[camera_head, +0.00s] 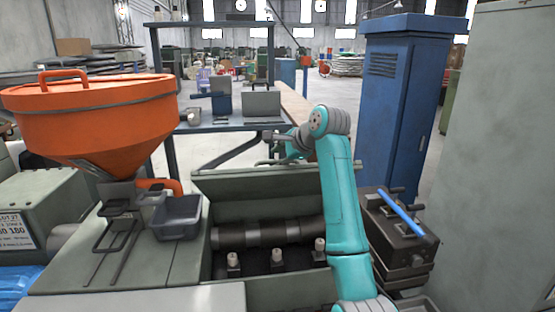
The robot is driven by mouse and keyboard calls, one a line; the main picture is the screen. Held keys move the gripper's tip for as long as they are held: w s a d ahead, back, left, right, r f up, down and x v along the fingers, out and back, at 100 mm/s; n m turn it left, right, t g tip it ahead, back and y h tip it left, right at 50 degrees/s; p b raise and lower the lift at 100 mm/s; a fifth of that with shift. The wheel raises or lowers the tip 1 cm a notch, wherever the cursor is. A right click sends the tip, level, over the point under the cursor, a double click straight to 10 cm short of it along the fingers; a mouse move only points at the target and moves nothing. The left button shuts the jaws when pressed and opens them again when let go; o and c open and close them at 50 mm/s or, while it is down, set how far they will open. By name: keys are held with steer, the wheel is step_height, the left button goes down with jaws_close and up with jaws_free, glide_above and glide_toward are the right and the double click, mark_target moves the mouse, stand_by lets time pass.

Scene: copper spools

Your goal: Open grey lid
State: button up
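The grey lid (240,183) is a long greenish-grey panel at the back of the machine's compartment. It stands raised and tilted, and the compartment below is uncovered. Inside are a dark horizontal shaft (270,234) and several short upright fittings (278,255). My teal arm reaches up from the lower right, and my gripper (268,150) is just above and behind the lid's upper edge. The gripper is small and partly hidden by my arm; whether its fingers are open or touch the lid is unclear.
An orange hopper (95,115) and a small grey bin (178,218) stand left of the compartment. A blue cabinet (400,110) and a dark toolbox (402,240) are on the right. A workbench (235,123) with a laptop stands behind.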

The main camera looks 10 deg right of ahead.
steer(key=shift+w+r+v, duration=0.2)
steer(key=shift+r+v, duration=0.05)
steer(key=shift+v, duration=1.6)
steer(key=shift+w+r+v, duration=0.2)
steer(key=shift+w+v, duration=0.05)
steer(key=shift+v, duration=1.65)
steer(key=shift+w+r+v, duration=0.2)
steer(key=shift+r+v, duration=0.05)
steer(key=shift+v, duration=1.6)
